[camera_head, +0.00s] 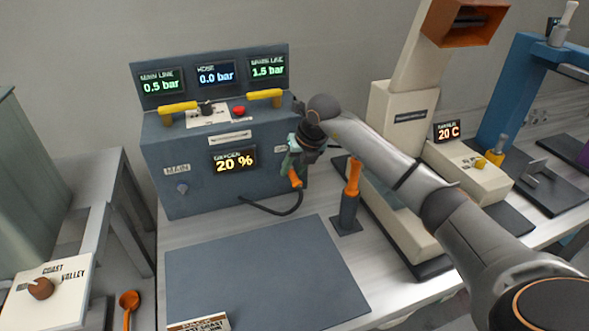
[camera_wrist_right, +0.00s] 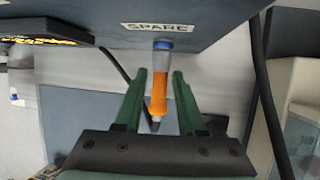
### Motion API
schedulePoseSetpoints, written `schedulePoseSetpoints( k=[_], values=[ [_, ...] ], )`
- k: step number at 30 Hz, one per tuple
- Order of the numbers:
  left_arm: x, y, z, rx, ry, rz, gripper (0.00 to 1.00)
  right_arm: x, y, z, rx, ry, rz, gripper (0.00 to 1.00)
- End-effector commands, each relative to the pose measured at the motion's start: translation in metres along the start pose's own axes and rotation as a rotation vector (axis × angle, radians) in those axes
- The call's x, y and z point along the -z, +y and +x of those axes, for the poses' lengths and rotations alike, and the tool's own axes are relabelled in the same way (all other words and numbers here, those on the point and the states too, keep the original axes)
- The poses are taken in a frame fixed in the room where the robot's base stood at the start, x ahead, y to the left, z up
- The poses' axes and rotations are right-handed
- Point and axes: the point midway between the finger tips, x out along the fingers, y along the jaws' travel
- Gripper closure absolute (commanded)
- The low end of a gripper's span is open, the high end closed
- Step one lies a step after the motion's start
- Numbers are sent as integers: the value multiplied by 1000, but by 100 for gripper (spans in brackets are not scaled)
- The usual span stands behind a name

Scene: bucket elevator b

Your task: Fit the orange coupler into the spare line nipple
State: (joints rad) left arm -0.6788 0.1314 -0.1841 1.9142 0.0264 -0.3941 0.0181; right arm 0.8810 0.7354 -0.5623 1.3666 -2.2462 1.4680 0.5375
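My right gripper (camera_head: 291,158) is at the front right of the dark blue cabinet, by its side edge. In the right wrist view its two green fingers (camera_wrist_right: 160,92) stand on either side of the orange coupler (camera_wrist_right: 158,95), with narrow gaps showing, so it looks open around it. The coupler has a grey end and a blue ring, which meets the cabinet face just below the SPARE label (camera_wrist_right: 159,27). The spare nipple itself is hidden there. In the head view the coupler's orange part (camera_head: 294,181) shows below the fingers. My left gripper is not in view.
A black hose (camera_head: 275,211) loops from the cabinet front (camera_head: 205,190). An orange-handled piece (camera_head: 353,177) stands upright in a dark holder (camera_head: 347,215) to the right. A beige machine (camera_head: 470,175) is further right.

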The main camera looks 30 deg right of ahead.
Motion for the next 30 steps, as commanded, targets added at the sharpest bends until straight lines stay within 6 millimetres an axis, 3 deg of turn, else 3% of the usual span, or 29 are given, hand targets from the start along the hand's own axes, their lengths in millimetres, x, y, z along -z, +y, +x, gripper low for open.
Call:
schedulePoseSetpoints(
  k=[5, 16, 30],
  values=[
    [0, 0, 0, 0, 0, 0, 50, 1, 0, 0, 1, 2, 0, 39],
    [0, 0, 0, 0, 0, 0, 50, 0, -1, -7, 3, 1, 0, 39],
    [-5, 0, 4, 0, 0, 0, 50, 0, -1, -100, 2, -2, 0, 39]
  ],
)
